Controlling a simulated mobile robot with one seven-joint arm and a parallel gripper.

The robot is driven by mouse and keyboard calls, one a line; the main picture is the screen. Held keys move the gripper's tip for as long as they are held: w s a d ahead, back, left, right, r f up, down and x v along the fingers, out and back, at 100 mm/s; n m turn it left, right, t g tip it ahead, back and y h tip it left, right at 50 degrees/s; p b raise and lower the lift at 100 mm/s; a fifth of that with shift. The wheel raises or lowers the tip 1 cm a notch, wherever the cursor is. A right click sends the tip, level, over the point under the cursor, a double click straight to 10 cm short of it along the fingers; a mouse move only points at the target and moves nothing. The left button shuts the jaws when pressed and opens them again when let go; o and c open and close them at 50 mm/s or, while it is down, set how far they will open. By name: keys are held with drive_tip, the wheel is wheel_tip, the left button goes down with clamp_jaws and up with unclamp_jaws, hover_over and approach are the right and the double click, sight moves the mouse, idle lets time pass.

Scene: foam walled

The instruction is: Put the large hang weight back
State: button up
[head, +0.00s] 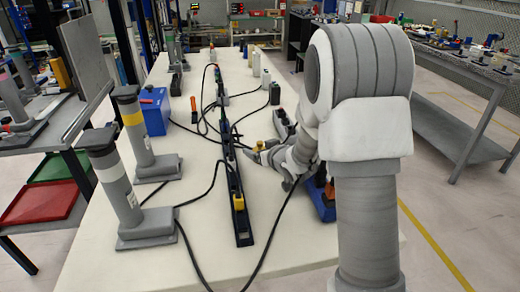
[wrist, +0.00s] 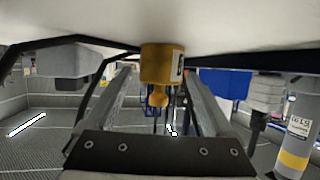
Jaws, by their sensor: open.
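The large hang weight is a brass-coloured cylinder with a narrow neck and round knob. In the wrist view the weight (wrist: 162,62) stands against the white table top, which appears upside down along the top. My gripper (wrist: 158,80) is open, with one grey finger on each side of the weight and visible gaps between. In the head view my gripper (head: 268,155) is low over the table, and a small yellow-brown bit of the weight (head: 258,144) shows at its fingers. My arm hides part of the table behind it. I cannot tell which spot is the weight's place.
A long black power strip (head: 234,185) with cables runs along the white table (head: 200,230), left of my gripper. Two grey posts on bases (head: 153,165) stand at the left edge near a blue box (head: 153,110).

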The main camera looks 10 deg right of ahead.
drive_tip(key=shift+r, duration=0.1)
drive_tip(key=shift+r+p, duration=0.3)
drive_tip(key=shift+p, duration=0.1)
drive_tip(key=p+v, duration=0.2)
drive_tip(key=v, duration=1)
drive_tip(key=shift+w+r+p, duration=0.1)
drive_tip(key=shift+r+p, duration=0.1)
drive_tip(key=shift+p, duration=0.15)
drive_tip(key=s+d+r+m+g+h, duration=0.2)
drive_tip(key=s+d+r+g+h, duration=0.15)
drive_tip(key=s+r, duration=0.5)
drive_tip(key=s+a+r+g, duration=0.1)
drive_tip(key=s+a+g, duration=0.1)
drive_tip(key=s, duration=0.7)
drive_tip(key=s+a+r+g, duration=0.1)
drive_tip(key=s+a, duration=0.3)
drive_tip(key=s, duration=0.5)
drive_tip(key=shift+m+g, duration=0.4)
drive_tip(key=shift+g, duration=0.05)
drive_tip(key=shift+s+y, duration=0.15)
drive_tip(key=shift+y, duration=0.1)
